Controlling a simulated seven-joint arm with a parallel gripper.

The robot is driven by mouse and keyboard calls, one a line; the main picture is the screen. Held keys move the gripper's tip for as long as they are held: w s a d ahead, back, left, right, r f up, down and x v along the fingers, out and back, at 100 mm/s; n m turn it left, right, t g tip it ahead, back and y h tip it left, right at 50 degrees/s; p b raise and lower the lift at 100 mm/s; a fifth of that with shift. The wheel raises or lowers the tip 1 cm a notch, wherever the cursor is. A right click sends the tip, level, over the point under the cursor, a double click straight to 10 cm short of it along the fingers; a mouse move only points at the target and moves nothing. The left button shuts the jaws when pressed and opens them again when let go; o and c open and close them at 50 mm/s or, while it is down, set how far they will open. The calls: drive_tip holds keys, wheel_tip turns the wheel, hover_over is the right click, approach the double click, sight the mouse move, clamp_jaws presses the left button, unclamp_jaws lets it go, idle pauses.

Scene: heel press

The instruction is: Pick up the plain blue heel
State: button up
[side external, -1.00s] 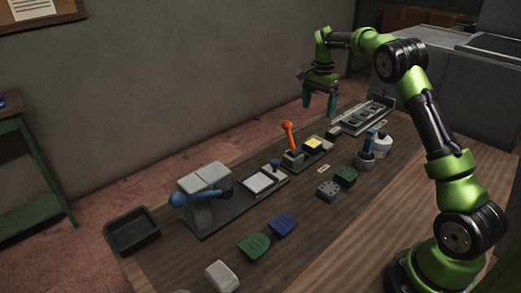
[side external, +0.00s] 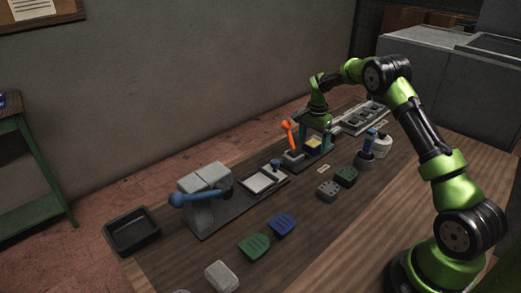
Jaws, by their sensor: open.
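A flat blue piece (side external: 282,225) lies on the table in front of the row of fixtures, with faint lines on its top. I cannot make out a separate plain blue heel. My gripper (side external: 316,148) points down, open, with its dark teal fingers over the small fixture with a yellow pad (side external: 313,142). It is well behind and to the right of the blue piece. Whether the fingers touch the fixture, and what lies between them, is too small to tell.
A green grooved piece (side external: 254,247), a light grey block (side external: 221,277) and holed grey (side external: 328,189) and green (side external: 346,176) blocks lie in front. An orange lever (side external: 287,131) stands close left of my gripper. A blue-handled press (side external: 205,200) and black tray (side external: 132,231) are left.

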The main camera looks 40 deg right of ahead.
drive_tip(key=c, duration=1.4)
drive_tip(key=shift+r, duration=0.1)
